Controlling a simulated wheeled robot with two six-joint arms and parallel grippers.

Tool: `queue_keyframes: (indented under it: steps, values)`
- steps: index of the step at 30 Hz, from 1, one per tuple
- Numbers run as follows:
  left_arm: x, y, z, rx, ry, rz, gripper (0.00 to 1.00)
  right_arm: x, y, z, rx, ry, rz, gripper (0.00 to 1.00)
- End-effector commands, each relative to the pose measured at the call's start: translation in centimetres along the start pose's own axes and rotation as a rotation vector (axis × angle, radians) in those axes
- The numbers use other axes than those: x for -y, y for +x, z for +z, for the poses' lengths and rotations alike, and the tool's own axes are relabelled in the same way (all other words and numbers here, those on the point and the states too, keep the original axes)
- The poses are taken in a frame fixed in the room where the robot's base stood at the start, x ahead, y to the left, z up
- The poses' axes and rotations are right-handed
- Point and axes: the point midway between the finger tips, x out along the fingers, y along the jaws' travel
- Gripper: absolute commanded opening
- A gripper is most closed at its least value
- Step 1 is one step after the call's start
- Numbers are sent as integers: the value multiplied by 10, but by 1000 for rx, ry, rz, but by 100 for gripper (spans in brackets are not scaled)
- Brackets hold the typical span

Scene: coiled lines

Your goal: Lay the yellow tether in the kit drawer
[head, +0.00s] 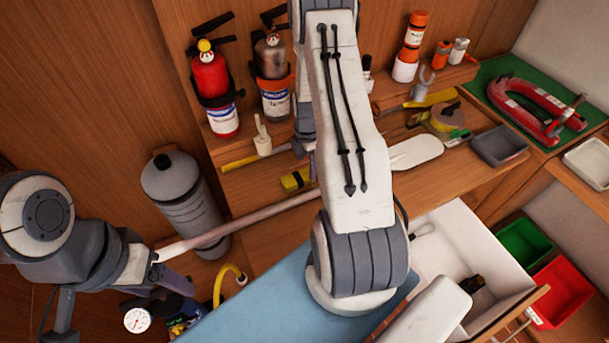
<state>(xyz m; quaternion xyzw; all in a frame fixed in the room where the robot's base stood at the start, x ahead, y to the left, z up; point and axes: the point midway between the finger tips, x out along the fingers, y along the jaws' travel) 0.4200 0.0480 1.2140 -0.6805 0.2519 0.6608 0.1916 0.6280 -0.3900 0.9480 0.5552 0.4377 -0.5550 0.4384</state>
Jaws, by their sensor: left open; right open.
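A curved yellow line (220,283) with a pale end shows left of the blue mat. I take it for the tether, but it runs close to a round gauge, so I cannot be sure. My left gripper (113,304) is at the lower left, left of this line, open and apart from it. My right gripper (304,132) is mostly hidden behind my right arm, over the shelf area, and open. My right arm hides part of the mat and drawer.
The blue mat (262,300) looks bare where it shows. Fire extinguishers (209,78), a grey cylinder (187,205) and a long pale rod (245,220) stand or lie behind. Green (524,243) and red (562,291) bins sit right of the drawer. The gauge (137,320) is lower left.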

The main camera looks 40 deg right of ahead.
Motion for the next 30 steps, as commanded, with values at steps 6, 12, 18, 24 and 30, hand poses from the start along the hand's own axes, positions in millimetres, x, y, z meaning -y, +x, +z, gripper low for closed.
queue_keyframes:
  steps: [6,12,18,24,30]
  values:
    - [-2,-22,-1,0,3,0,72,-2,23,-6,-1,0,-5,95]
    - [-2,-27,-2,0,5,0,72,-2,44,-5,-1,1,-2,95]
    - [-2,-27,-2,0,5,0,72,-3,48,-5,0,1,-1,95]
    - [-2,-27,-1,0,5,0,72,-3,47,-5,0,1,-1,49]
    - [-2,-27,-2,0,4,0,72,-3,47,-5,0,1,0,0]
